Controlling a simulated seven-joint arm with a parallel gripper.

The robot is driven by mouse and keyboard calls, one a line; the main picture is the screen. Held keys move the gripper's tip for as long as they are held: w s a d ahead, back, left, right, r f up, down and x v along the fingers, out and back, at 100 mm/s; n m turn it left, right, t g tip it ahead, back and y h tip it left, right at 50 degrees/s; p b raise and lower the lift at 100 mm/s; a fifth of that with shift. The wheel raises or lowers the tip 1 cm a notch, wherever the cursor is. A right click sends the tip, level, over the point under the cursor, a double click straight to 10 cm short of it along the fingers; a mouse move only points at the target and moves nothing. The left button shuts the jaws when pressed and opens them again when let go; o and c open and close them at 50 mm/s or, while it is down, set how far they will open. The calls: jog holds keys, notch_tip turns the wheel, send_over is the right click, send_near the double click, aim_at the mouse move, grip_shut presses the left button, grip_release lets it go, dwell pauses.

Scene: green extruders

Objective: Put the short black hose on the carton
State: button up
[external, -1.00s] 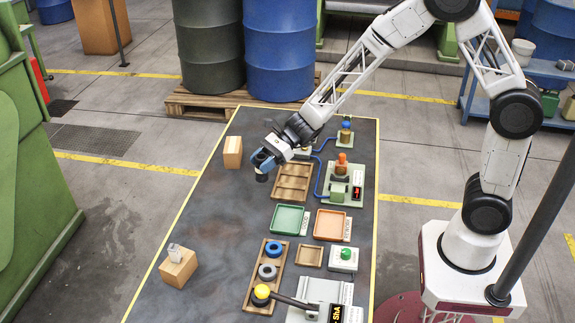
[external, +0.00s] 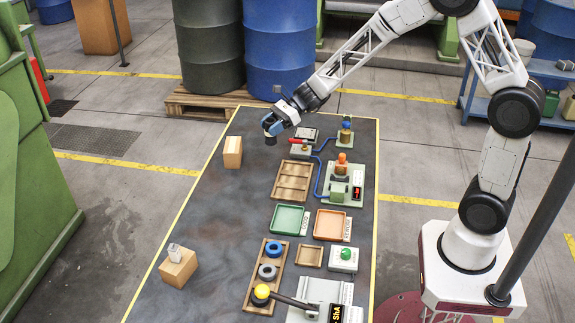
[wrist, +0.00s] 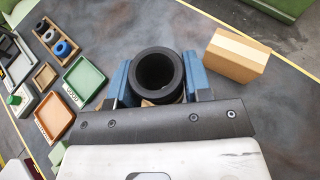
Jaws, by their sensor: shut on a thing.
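The short black hose (wrist: 158,53) is a thick hollow black cylinder, seen open end up in the wrist view. My gripper (wrist: 157,83) is shut on it, with a blue finger on each side. In the external view my gripper (external: 270,126) holds the hose (external: 270,140) upright near the far end of the table, apart from the carton. The carton (external: 233,152) is a small brown box with a pale tape strip, at the table's left edge. It also shows to the right of the hose in the wrist view (wrist: 237,55). Its top is bare.
A second brown box (external: 178,270) bears a clear object at the near left. A wooden tray (external: 276,186), green tray (external: 288,219), orange tray (external: 329,225) and fixtures (external: 341,185) line the right side. The table's left middle is clear.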

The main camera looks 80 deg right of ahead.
send_over(232, 145)
jog(key=shift+d+f, duration=0.15)
jog(key=shift+f, duration=0.6)
dwell(0.4)
jog(key=shift+f, duration=1.75)
jog(key=shift+f, duration=0.15)
jog(key=o, duration=1)
jog(key=shift+c, duration=0.2)
